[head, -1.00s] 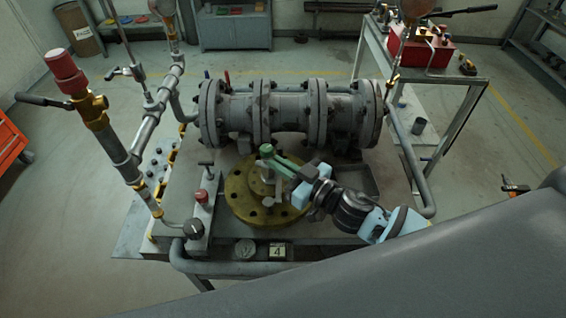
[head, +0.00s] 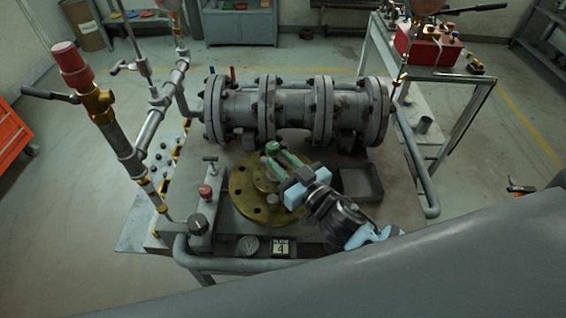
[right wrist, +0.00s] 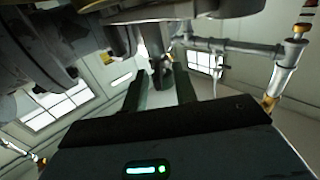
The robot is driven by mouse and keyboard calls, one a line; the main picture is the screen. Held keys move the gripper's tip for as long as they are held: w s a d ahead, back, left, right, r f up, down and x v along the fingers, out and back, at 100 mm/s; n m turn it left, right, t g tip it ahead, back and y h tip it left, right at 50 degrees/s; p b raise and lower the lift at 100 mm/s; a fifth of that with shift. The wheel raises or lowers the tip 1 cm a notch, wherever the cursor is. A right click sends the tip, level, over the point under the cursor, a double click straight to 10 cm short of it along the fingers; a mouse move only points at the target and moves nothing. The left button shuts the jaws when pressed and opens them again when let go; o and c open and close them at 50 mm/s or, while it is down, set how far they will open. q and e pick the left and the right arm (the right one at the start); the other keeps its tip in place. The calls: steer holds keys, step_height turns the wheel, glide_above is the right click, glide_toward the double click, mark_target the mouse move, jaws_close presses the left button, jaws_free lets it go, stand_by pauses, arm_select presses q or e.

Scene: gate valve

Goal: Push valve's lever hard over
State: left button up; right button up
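The valve stands on a round brass flange (head: 247,203) on the metal bench. A green lever (head: 286,158) runs from its hub at the top toward the lower right. My right gripper (head: 292,181), with light-blue parts, is right beside the lever at its near side and covers the lever's outer end. In the right wrist view my dark fingers (right wrist: 160,92) are apart, with a dark part showing in the gap beyond them. Whether the fingers touch the lever is hidden. My left gripper is not in view.
A thick grey flanged pipe (head: 295,110) lies right behind the valve. Upright pipework with a red cap (head: 72,64) stands at the left. An empty dark tray (head: 361,185) is to the right. A gauge (head: 248,246) and a number 4 plate (head: 281,248) are at the front.

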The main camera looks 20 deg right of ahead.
mark_target(286, 168)
steer(key=shift+s+d+f, duration=0.2)
steer(key=shift+s, duration=0.3)
steer(key=b+v, duration=0.1)
steer(key=v, duration=0.5)
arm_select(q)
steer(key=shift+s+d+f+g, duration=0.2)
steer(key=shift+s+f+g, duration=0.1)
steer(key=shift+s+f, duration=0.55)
arm_select(e)
steer(key=shift+s+d+r, duration=0.15)
steer(key=shift+s+d, duration=0.05)
steer(key=shift+s, duration=0.2)
